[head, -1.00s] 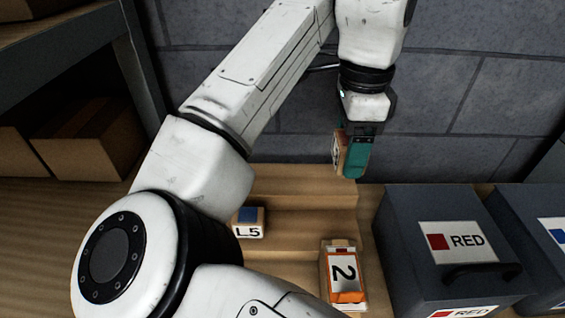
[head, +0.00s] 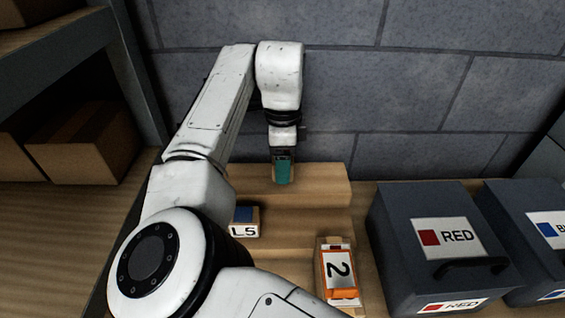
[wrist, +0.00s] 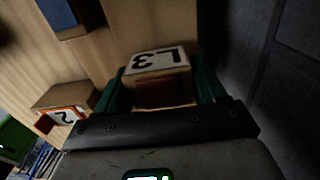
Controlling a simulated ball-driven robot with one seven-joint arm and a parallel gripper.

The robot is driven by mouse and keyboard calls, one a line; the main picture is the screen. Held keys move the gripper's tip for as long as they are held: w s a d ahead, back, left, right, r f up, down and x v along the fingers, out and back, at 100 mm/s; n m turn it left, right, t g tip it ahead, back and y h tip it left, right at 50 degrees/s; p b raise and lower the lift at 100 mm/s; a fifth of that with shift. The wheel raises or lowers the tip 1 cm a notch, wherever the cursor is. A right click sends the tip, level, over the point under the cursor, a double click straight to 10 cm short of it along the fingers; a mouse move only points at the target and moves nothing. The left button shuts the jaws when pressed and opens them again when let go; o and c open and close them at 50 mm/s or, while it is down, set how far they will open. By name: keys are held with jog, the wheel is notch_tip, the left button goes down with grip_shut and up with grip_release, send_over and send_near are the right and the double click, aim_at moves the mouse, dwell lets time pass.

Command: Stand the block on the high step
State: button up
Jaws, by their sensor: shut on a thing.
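The wooden stepped stand (head: 325,186) stands against the wall, with its high step at the back. My gripper (head: 283,178) is over the left-middle of that high step. In the wrist view, my gripper (wrist: 160,82) has its teal fingers shut on a wooden block (wrist: 158,62) with a white face marked L3. In the head view the fingers hide nearly all of this block. I cannot tell whether its bottom touches the step.
A block marked L5 (head: 244,229) with a blue top sits on a lower step. A block marked 2 (head: 338,268) with orange edges stands in front, at right. Dark bins marked RED (head: 398,225) and blue stand to the right. The high step's right part is clear.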

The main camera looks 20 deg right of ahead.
jog(key=shift+f, duration=0.75)
jog(key=shift+f, duration=0.1)
jog(key=o, duration=1.1)
jog(key=shift+c, duration=0.2)
notch_tip(320, 180, up, 12)
jog(key=shift+r+b, duration=0.15)
jog(key=shift+b, duration=0.35)
